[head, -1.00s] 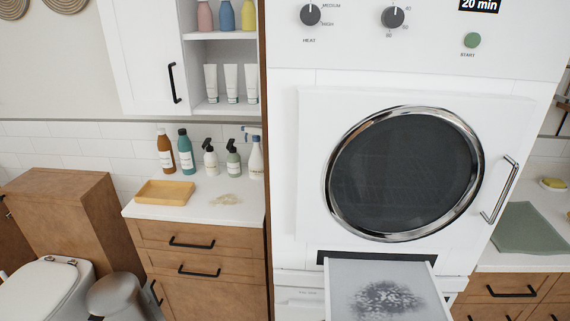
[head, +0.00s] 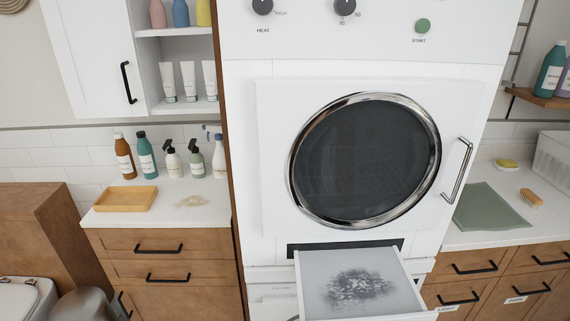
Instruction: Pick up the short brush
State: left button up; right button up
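A short brush (head: 531,197) with a wooden back and pale bristles lies on the white right-hand counter, at the right of the head view. It sits just right of a green cloth or mat (head: 490,207) and below a yellow sponge-like item on a dish (head: 507,165). Neither of my grippers shows in the head view, so their state and their distance to the brush are not visible.
The white dryer (head: 262,150) stands in the middle, its round door shut. Its lint drawer (head: 411,292) is pulled out, with grey lint. A white basket (head: 553,158) stands behind the brush. The left counter (head: 217,211) holds a tray (head: 126,199) and several bottles.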

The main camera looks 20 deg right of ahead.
aim_at(528, 195)
jog(key=l+z, duration=0.15)
jog(key=z, duration=0.3)
jog(key=k+l+z, duration=0.1)
jog(key=z, duration=0.4)
jog(key=l, duration=0.1)
